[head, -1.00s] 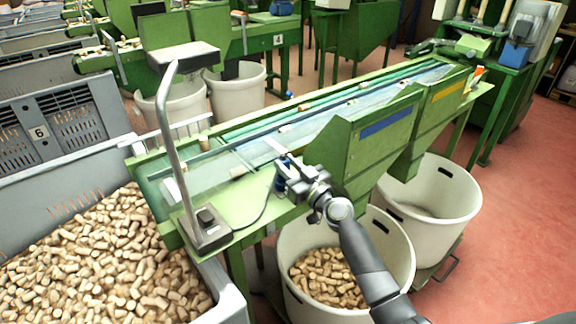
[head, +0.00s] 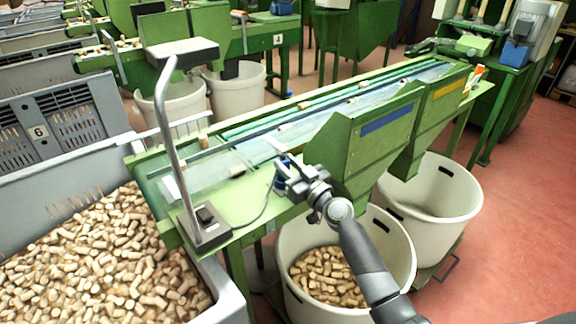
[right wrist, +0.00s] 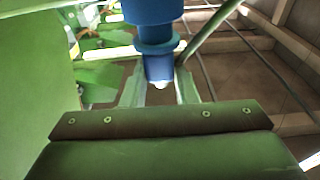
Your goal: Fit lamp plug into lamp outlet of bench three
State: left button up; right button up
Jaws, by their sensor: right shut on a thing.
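The blue lamp plug (right wrist: 158,66) is in my right gripper (head: 283,172), which is shut on it above the front edge of the green bench (head: 248,206). In the right wrist view the plug shows as a stepped blue cylinder with a small pale tip, between the fingers. A dark cable (head: 262,216) runs from the plug to the lamp base (head: 208,228). The lamp (head: 183,52) stands on a curved grey post at the bench's near end. I cannot make out the lamp outlet in either view. My left gripper is not in view.
Green chutes with a blue panel (head: 386,121) and a yellow panel stand close to the right of my gripper. White bins (head: 402,268) stand below. A grey crate (head: 232,300) of corks is at the left. Several corks lie on the belt.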

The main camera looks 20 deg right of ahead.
jog(key=shift+f+b, duration=0.8)
jog(key=shift+b, duration=0.15)
dwell(1.0)
jog(key=o, duration=1.1)
jog(key=shift+r, duration=0.1)
jog(key=shift+b+v, duration=1.65)
jog(key=shift+v, duration=7.05)
jog(key=shift+a, duration=0.1)
